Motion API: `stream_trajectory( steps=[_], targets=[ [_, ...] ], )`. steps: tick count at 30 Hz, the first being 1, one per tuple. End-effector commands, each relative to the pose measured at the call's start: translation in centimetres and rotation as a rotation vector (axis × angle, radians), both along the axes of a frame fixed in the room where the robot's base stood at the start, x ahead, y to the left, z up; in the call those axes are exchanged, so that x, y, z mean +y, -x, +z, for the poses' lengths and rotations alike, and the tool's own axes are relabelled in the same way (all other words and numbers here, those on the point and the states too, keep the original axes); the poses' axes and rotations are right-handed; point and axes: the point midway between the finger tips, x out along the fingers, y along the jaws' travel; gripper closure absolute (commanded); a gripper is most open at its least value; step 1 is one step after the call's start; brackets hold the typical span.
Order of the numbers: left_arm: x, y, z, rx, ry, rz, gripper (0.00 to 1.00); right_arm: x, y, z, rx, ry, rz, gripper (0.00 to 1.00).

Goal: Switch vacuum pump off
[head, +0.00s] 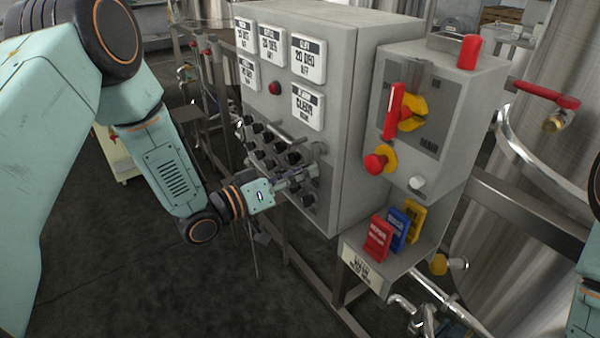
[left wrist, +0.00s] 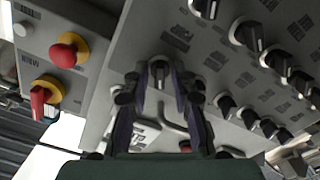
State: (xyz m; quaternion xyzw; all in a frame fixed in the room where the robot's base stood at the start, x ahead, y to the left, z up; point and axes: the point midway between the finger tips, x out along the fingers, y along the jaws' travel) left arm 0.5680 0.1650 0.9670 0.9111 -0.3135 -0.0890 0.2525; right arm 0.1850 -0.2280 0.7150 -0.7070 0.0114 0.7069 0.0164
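The grey control cabinet (head: 345,120) carries rows of black rotary knobs (head: 270,145) on its front; their small labels are too blurred to read, so I cannot tell which is the vacuum pump's. My left gripper (head: 303,174) is at the lower right of these rows. In the left wrist view my left gripper (left wrist: 160,78) is open, its fingertips on either side of one black knob (left wrist: 159,72). Gaps show between that knob and the fingers; I cannot tell whether the tips reach around it. My right gripper is out of view.
Right of the cabinet is a switch box with a red handle (head: 393,111) and a red mushroom button (head: 375,163). Red, blue and yellow tags (head: 378,239) stand on a shelf below it. Steel tanks (head: 540,130) stand at the right. The floor at lower left is clear.

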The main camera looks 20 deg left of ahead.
Motion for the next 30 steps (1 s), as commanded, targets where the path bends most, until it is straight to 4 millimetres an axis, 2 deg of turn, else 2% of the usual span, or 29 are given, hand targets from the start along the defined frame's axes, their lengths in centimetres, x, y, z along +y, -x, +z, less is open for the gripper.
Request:
stream_trajectory(
  steps=[13,30],
  targets=[
    [0.5,0.3,0.1,-0.003,0.001,0.004,0.68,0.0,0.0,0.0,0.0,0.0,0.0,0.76],
    [4.6,5.7,0.2,-0.003,0.004,0.005,0.68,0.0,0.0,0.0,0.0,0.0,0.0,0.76]
  ],
)
